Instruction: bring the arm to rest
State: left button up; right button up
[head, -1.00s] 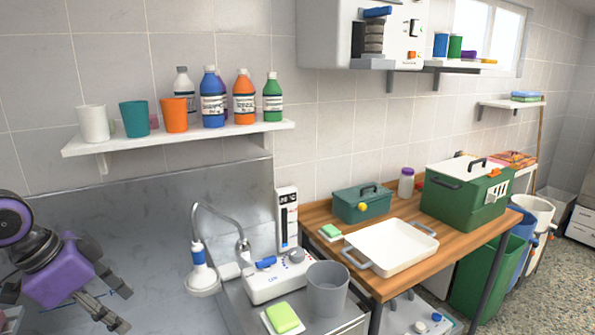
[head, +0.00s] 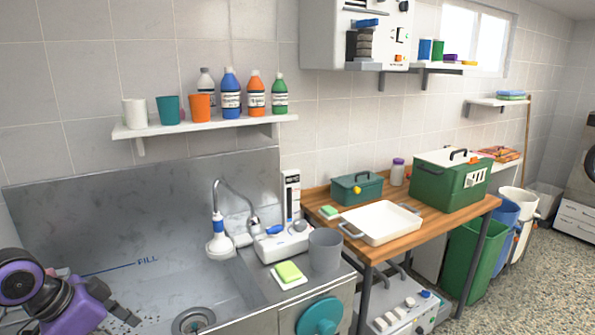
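My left gripper (head: 122,322) is at the lower left, over the metal sink basin (head: 160,285). Its dark fingers are spread apart with nothing between them. The purple wrist (head: 80,310) is just behind the fingers, near the picture's bottom edge. My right gripper is not in view.
The sink has a drain (head: 193,321), a FILL line and a shower head (head: 219,246). A grey cup (head: 325,249) and a green sponge (head: 288,271) stand on its right ledge. A wooden table (head: 405,242) holds a white tray (head: 381,223) and a green box (head: 448,186).

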pick_arm(q)
jog(key=s+d+f+n+t, duration=0.15)
jog(key=s+f, duration=0.25)
jog(key=f, duration=0.7)
jog(key=s+d+f+n+t, duration=0.15)
jog(key=s+f, duration=0.35)
jog(key=f, duration=0.5)
jog(key=s+d+f+n+y+p, duration=0.1)
jog(key=s+d+f+n, duration=0.1)
jog(key=s+d+f, duration=0.3)
jog(key=s+d+f+n+t+y, duration=0.1)
jog(key=s+d+f+n+y, duration=0.1)
jog(key=s+d+f, duration=0.2)
jog(key=s+d, duration=0.3)
jog(key=s, duration=0.4)
jog(key=shift+d+f+n+t+p, duration=0.3)
jog(key=shift+d+f+n+p, duration=0.05)
jog(key=shift+f+n+p, duration=0.05)
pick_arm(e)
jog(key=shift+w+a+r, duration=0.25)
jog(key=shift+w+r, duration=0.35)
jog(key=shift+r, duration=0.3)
pick_arm(q)
jog(key=shift+s, duration=0.1)
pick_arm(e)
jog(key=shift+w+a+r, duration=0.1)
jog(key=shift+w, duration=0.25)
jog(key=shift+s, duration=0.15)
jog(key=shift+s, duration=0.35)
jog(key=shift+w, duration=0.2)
